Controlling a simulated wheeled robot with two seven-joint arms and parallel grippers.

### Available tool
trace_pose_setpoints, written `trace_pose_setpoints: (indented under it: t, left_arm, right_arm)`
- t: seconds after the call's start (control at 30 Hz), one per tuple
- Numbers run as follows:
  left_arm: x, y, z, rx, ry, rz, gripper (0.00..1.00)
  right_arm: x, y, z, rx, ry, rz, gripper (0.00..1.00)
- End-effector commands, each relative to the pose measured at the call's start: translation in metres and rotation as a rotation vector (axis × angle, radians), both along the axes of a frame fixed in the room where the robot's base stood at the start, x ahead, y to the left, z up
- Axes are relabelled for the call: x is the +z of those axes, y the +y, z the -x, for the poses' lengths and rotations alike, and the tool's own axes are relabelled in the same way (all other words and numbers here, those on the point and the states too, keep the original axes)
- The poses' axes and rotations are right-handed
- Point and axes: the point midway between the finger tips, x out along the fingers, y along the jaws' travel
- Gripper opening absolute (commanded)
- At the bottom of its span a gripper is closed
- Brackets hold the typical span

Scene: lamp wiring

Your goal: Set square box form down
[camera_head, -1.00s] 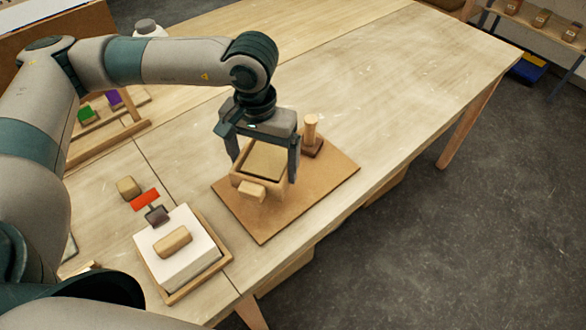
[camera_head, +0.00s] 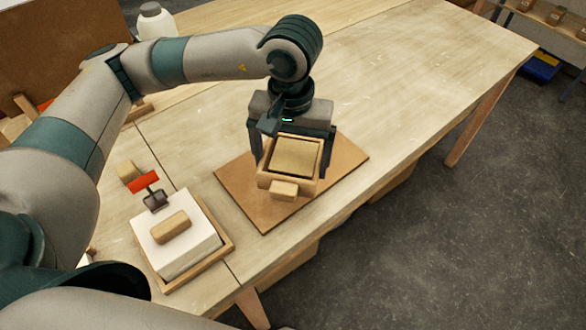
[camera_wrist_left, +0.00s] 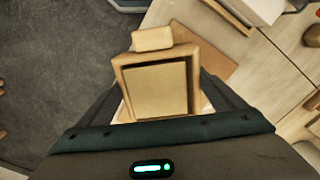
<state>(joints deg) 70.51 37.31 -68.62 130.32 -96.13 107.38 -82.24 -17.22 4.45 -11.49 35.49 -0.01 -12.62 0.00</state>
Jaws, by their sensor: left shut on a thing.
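The square box form (camera_head: 306,188) is a light wooden frame with a flat tan inner face and a small block-like tab (camera_head: 284,190) on its near side. My left gripper (camera_head: 292,165) points down and is shut on the form, one finger on each side. The form is over the brown board (camera_head: 235,200); I cannot tell if it touches it. In the left wrist view the form (camera_wrist_left: 175,57) sits between the fingers, its tab (camera_wrist_left: 152,39) at the top. My right gripper is not in view.
A white stack (camera_head: 195,252) with a wooden block (camera_head: 171,227) on it stands in a wooden tray (camera_head: 231,246), left of the board. A red-topped tool (camera_head: 144,181) and another small block (camera_head: 128,171) are behind it. The table (camera_head: 430,85) is clear to the right.

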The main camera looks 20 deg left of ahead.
Motion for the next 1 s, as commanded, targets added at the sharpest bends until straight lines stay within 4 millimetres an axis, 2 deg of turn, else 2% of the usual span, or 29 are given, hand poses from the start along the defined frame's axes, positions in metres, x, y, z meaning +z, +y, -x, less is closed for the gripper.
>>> trace_pose_setpoints:
  t: [0.03, 0.1, 0.4, 0.77, 1.0]
  left_arm:
    - [-0.007, -0.008, 0.002, 0.016, 0.0, 0.005, 0.6]
    - [-0.008, -0.014, 0.003, 0.044, -0.001, 0.007, 0.6]
    - [-0.006, -0.023, 0.006, 0.104, -0.003, 0.011, 0.6]
    - [-0.006, -0.022, 0.005, 0.106, -0.001, 0.01, 0.6]
    - [-0.017, -0.002, -0.002, 0.11, 0.002, 0.007, 0.6]
  right_arm:
    - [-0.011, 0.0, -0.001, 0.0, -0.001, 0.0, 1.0]
    - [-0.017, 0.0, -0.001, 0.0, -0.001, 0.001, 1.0]
    - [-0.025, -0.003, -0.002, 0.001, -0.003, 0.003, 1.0]
    - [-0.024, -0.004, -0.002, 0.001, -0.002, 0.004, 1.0]
    - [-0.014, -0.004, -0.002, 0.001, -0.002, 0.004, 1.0]
